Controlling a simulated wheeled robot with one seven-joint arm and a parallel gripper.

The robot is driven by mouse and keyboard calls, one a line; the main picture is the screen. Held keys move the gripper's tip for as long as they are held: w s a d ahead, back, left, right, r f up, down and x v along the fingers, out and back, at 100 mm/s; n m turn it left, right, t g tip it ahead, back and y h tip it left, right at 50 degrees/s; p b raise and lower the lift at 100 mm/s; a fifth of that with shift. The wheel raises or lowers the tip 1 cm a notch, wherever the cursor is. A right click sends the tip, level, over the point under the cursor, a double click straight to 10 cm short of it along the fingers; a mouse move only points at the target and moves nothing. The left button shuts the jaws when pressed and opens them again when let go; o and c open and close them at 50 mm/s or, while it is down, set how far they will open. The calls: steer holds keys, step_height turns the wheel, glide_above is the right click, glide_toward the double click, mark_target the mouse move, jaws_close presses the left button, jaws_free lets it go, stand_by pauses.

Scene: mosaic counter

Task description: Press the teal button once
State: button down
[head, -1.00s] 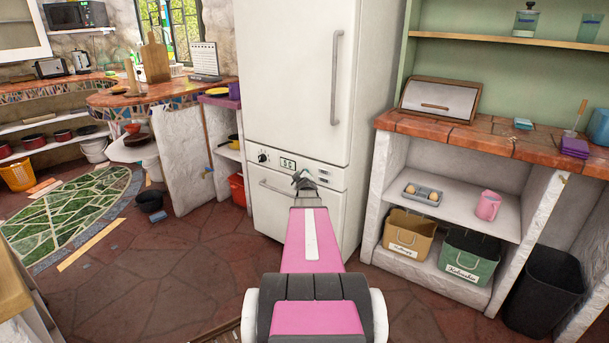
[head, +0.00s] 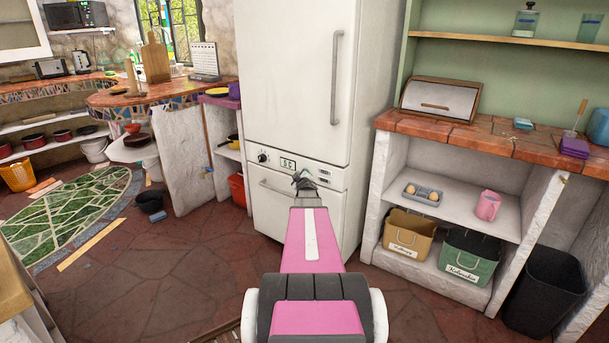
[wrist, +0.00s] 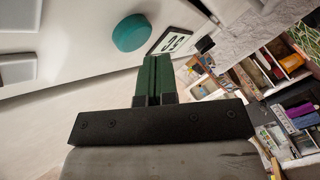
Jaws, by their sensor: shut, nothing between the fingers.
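The teal button (wrist: 132,32) is a round disc on the white front of the fridge (head: 290,80), in the upper middle of the wrist view, left of the small display (wrist: 174,42). In the head view I cannot make the button out; my gripper covers part of the panel. My gripper (wrist: 154,58) is shut with nothing between its dark green fingers. In the wrist view its tips appear just below and right of the button, with a gap showing between them. In the head view my gripper (head: 303,178) is in front of the control panel.
A dark knob (head: 262,157) and the display (head: 287,163) sit on the panel, above the lower door's handle (head: 285,190). An open shelf unit (head: 455,190) stands to the right, with a black bin (head: 541,290) beside it. Bare floor (head: 150,280) lies front left.

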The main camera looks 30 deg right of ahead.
steer(key=shift+d, duration=0.1)
stand_by(0.6)
steer(key=shift+w+d, duration=0.15)
steer(key=shift+d, duration=0.15)
steer(key=shift+w+d, duration=0.2)
steer(key=shift+d, duration=0.2)
stand_by(0.8)
steer(key=shift+s+a, duration=0.4)
steer(key=shift+a, duration=0.4)
steer(key=shift+s+a, duration=0.3)
steer(key=shift+a, duration=0.45)
steer(key=shift+s+a, duration=0.35)
steer(key=shift+a, duration=0.45)
steer(key=shift+s+a, duration=0.3)
steer(key=shift+a, duration=0.45)
